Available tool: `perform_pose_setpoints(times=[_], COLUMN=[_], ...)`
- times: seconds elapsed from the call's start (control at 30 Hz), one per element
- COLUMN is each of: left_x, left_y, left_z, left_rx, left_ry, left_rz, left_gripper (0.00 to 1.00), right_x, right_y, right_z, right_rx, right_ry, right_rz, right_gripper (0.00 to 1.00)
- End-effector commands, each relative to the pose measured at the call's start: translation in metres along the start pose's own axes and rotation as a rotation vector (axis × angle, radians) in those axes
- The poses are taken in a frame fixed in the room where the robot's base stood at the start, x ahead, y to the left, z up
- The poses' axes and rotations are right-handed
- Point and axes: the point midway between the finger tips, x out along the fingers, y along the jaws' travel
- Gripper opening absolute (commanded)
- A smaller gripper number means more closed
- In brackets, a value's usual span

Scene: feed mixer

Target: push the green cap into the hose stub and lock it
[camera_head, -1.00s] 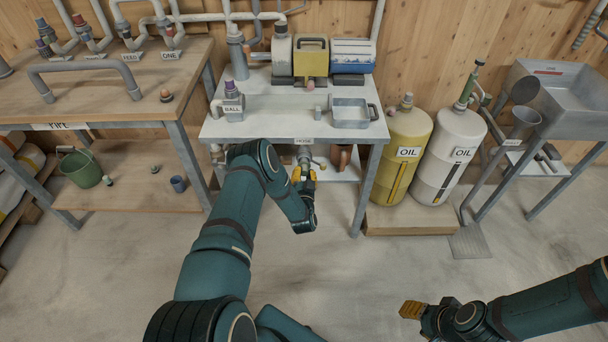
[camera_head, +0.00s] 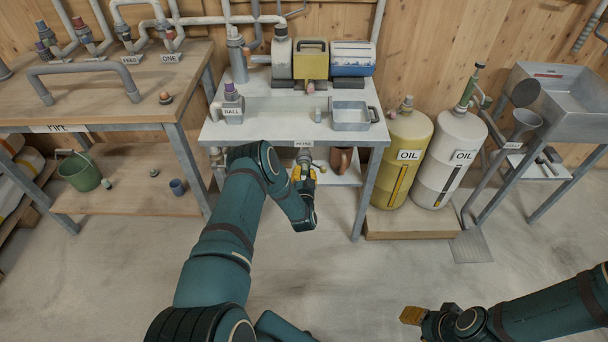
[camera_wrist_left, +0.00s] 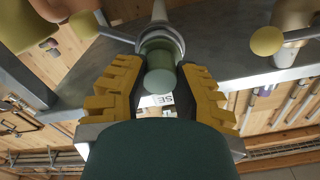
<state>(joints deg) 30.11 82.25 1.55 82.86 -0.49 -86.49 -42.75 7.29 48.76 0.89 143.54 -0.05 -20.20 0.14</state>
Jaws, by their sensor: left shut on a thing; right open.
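The hose stub (camera_wrist_left: 160,38) is a grey ringed pipe end under the front edge of the middle table, below the HOSE label (camera_head: 303,144). A lever with a yellow ball end (camera_wrist_left: 267,40) stands out on its right, and another (camera_wrist_left: 83,24) on its left. The green cap (camera_wrist_left: 160,80) is a pale green cylinder lined up with the stub's mouth. My left gripper (camera_head: 304,170) is shut on it, with yellow fingers on both sides in the left wrist view (camera_wrist_left: 158,88). How deep the cap sits is unclear. My right gripper (camera_head: 412,315) is open and empty, far from the stub.
The table (camera_head: 270,128) above the stub holds a metal tray (camera_head: 352,116) and a BALL-labelled fitting (camera_head: 233,104). Its right front leg (camera_head: 369,190) stands beside the left gripper. The floor in front is clear.

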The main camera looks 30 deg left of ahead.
Motion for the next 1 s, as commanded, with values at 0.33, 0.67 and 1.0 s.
perform_pose_setpoints(times=[0.33,0.67,1.0], left_x=[0.001,-0.022,-0.09], left_y=[0.0,0.001,0.0], left_z=[-0.001,0.0,0.0], left_rx=[0.0,0.001,0.0], left_ry=[0.001,-0.002,-0.001], left_rz=[-0.001,0.003,0.002], left_gripper=[0.57,0.57,0.57], right_x=[0.0,0.0,0.0], right_y=[0.0,0.0,0.0], right_z=[0.0,0.0,0.0], right_rx=[0.0,0.0,0.0], right_ry=[0.0,0.0,0.0], right_rz=[0.0,0.0,0.0], right_gripper=[0.47,0.47,0.47])
